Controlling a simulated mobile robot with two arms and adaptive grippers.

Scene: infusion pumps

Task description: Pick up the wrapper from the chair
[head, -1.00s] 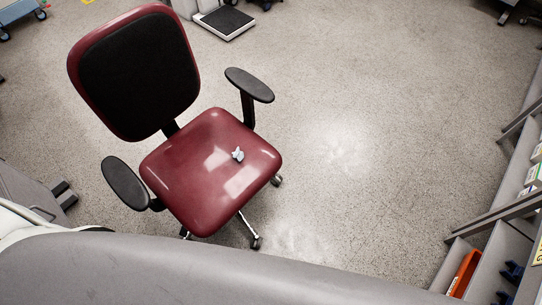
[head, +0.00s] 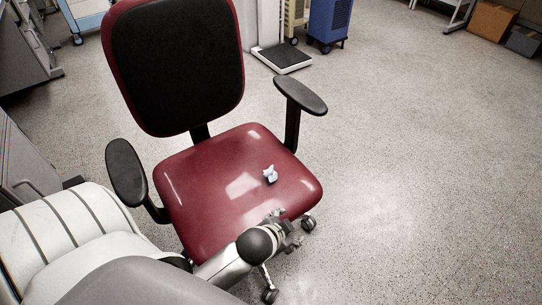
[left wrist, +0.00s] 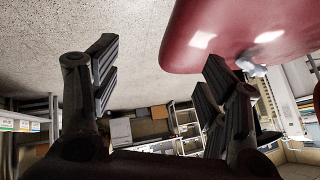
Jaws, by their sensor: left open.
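The wrapper (head: 270,174) is a small crumpled pale piece on the dark red seat (head: 205,190) of the chair, right of the seat's middle. My left gripper (head: 288,230) is at the seat's front edge, below the wrapper in the head view and apart from it. In the left wrist view the gripper (left wrist: 162,82) has its fingers spread wide with nothing between them. The wrapper (left wrist: 251,68) shows there beside the right finger, at the edge of the red seat (left wrist: 235,28). My right gripper is not in view.
The chair has black armrests (head: 126,172) on both sides and a tall black-padded backrest (head: 178,70). A grey cabinet (head: 28,165) stands at the left. A flat scale (head: 284,60) and a blue unit (head: 329,22) stand behind. The floor at the right is clear.

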